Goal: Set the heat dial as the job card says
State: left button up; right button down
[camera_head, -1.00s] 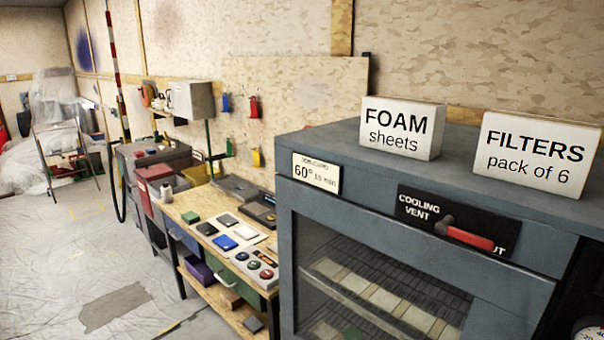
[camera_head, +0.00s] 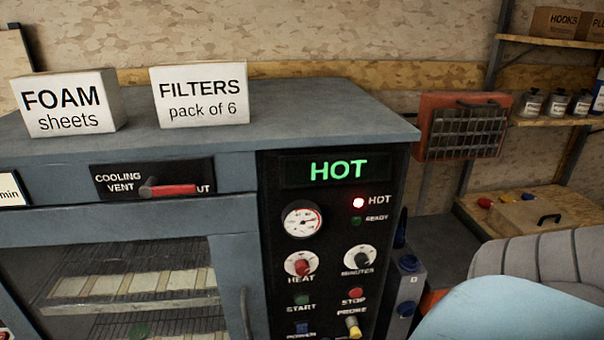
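The heat dial (camera_head: 302,265) is a red knob on a white round scale, on the black control panel of a grey-blue oven. Its exact setting is too small to read. The display (camera_head: 338,169) above reads HOT in green, and the red HOT lamp (camera_head: 358,203) is lit. The READY lamp (camera_head: 356,221) looks dark. A round gauge (camera_head: 302,219) sits above the heat dial. The minutes dial (camera_head: 360,260) is to its right. The job card (camera_head: 10,190) is cut off at the left edge; only "min" shows. Neither gripper is in view.
Start (camera_head: 301,300) and stop (camera_head: 355,295) buttons and a yellow probe plug (camera_head: 353,327) sit below the dials. The cooling vent lever (camera_head: 172,190) is left of the panel. The door handle (camera_head: 246,312) stands out below. Foam (camera_head: 65,103) and filters (camera_head: 200,95) boxes stand on top.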

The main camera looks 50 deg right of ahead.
aim_at(301, 266)
jog(key=z, duration=1.8)
